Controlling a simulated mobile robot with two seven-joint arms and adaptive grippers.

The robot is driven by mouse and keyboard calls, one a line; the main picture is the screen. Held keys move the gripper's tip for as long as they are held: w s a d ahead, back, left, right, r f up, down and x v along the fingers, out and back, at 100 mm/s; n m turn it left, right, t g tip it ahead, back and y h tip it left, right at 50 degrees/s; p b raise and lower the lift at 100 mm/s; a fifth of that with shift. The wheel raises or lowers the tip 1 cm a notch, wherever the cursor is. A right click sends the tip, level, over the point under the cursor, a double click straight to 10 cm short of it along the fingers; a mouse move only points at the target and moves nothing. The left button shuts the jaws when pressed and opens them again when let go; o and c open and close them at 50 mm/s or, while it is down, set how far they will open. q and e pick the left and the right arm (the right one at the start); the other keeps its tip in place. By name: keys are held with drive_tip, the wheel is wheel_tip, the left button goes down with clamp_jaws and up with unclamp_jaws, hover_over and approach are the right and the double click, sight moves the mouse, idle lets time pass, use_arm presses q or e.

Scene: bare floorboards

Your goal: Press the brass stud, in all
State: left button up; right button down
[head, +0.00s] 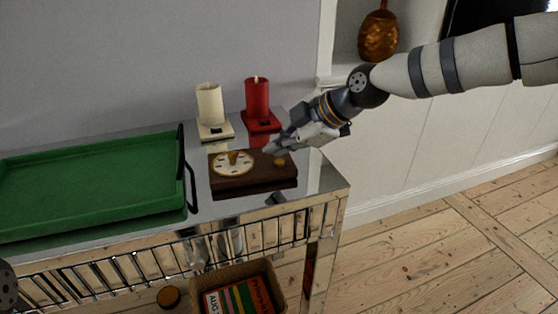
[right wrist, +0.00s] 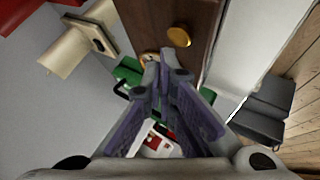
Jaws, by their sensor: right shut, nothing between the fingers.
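A dark brown wooden box (head: 235,183) lies on the mirrored table top, with a pale round dial (head: 233,164) on its left part. The brass stud (head: 280,161) sits on the right part of its top. It also shows as a gold disc in the right wrist view (right wrist: 179,36). My right gripper (head: 269,149) is shut and empty, its fingertips close by the stud, to its left and behind in the head view. In the right wrist view the fingertips (right wrist: 166,62) are beside the stud; I cannot tell whether they touch the box. My left gripper is out of view.
A green tray (head: 95,178) with dark handles fills the table's left. A cream candle (head: 210,105) and a red candle (head: 257,98) stand behind the box. A basket (head: 262,268) with books is below. Floorboards at right are bare.

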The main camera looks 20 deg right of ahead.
sight(278, 163)
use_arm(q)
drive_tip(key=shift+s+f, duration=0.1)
use_arm(e)
drive_tip(key=shift+f, duration=0.45)
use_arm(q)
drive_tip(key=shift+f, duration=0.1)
use_arm(e)
drive_tip(key=shift+f, duration=0.45)
idle(0.6)
drive_tip(key=shift+r, duration=0.15)
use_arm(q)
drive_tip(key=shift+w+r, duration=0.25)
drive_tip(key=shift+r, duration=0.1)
use_arm(e)
drive_tip(key=shift+r, duration=0.7)
drive_tip(key=shift+r+p, duration=0.85)
drive_tip(key=shift+r, duration=1.8)
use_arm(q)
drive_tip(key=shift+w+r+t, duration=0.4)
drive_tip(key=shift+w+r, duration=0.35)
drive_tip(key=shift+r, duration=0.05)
use_arm(e)
drive_tip(key=shift+f, duration=0.1)
